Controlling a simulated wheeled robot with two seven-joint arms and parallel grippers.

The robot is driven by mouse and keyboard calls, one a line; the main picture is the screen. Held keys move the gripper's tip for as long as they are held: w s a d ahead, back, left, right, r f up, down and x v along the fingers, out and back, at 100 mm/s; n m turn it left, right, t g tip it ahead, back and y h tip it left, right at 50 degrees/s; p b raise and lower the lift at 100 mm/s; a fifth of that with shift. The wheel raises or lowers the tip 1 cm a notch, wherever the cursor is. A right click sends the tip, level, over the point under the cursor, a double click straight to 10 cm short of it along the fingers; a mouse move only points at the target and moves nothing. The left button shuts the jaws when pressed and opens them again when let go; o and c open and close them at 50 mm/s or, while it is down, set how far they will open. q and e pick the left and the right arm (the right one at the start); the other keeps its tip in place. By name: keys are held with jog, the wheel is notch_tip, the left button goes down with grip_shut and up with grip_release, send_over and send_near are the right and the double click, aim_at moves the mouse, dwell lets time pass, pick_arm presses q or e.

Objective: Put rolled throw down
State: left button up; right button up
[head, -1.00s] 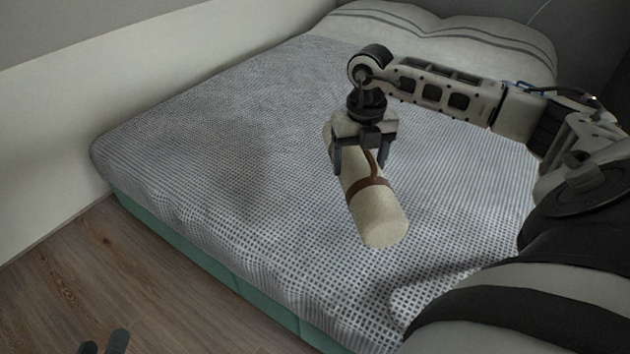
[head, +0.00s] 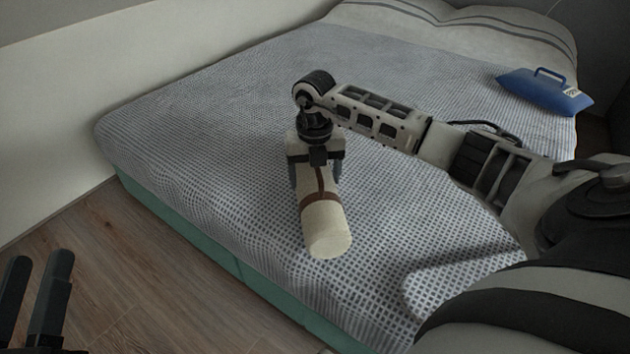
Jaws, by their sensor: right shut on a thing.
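The rolled throw (head: 325,230) is a cream cylinder with a brown strap, over the near part of the bed (head: 210,150). My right gripper (head: 317,180) points down and is shut on the throw around its middle, hiding its far part. I cannot tell whether the throw touches the bedcover. My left gripper (head: 38,300) is at the lower left over the floor, away from the throw. Its two dark fingers stand apart with nothing between them.
A blue bag or cushion with a handle (head: 545,92) lies at the bed's far right. Pillows (head: 450,35) are at the head end. The left side of the bed is clear. Wooden floor (head: 130,270) lies in front of the bed's green base.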

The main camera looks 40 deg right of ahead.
jog(key=shift+f, duration=0.1)
jog(key=shift+f, duration=0.1)
jog(key=o, duration=1.5)
jog(key=shift+c, duration=0.2)
